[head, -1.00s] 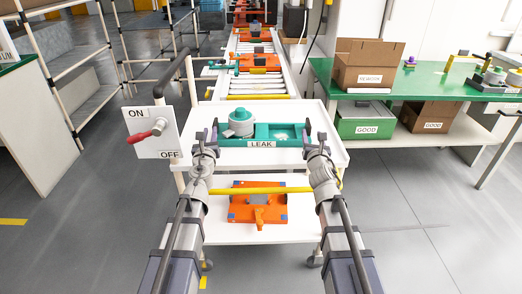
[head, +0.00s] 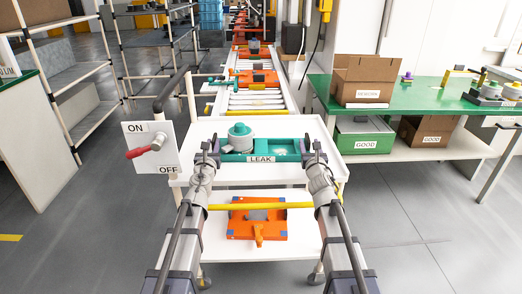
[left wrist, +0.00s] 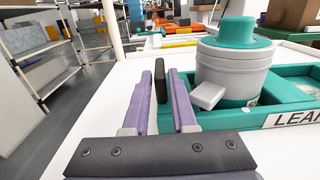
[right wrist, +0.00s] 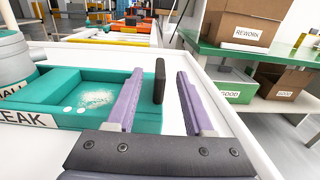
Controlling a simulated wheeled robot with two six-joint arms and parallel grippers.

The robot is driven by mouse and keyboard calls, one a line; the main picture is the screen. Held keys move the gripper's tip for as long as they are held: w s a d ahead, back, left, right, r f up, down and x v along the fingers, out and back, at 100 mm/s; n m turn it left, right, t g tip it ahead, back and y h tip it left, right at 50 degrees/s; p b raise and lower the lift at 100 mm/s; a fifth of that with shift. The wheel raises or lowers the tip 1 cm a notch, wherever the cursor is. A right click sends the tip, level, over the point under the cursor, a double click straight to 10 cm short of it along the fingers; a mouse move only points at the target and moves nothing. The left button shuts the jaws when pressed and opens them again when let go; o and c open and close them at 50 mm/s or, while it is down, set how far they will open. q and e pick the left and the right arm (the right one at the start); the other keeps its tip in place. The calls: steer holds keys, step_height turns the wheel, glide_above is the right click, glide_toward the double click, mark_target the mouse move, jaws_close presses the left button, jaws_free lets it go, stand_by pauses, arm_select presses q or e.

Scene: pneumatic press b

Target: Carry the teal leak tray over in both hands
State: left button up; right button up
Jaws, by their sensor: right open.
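The teal leak tray (head: 287,157) rests on the top of the white cart. A grey canister with a teal lid (head: 240,138) stands in its left compartment; the right compartment shows whitish spots. My left gripper (head: 209,149) is at the tray's left end, with its fingers close on both sides of the upright black handle (left wrist: 160,80). Whether they press on it is unclear. My right gripper (head: 314,149) is at the right end, open, its fingers apart on both sides of the other black handle (right wrist: 160,80), with gaps visible.
The white cart (head: 195,165) carries an orange fixture (head: 258,218) on its lower shelf. An ON/OFF lever panel (head: 150,148) stands at left. A roller conveyor (head: 258,98) runs behind. A green bench (head: 425,97) with boxes is at right. The floor at right is open.

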mark_target(214, 136)
arm_select(q)
steer(key=w, duration=0.4)
arm_select(e)
steer(key=w, duration=0.4)
arm_select(q)
steer(key=shift+c, duration=0.2)
arm_select(e)
steer(key=shift+c, duration=0.2)
arm_select(q)
steer(key=c, duration=0.3)
arm_select(e)
steer(key=c, duration=0.3)
arm_select(q)
jaws_close()
arm_select(e)
jaws_close()
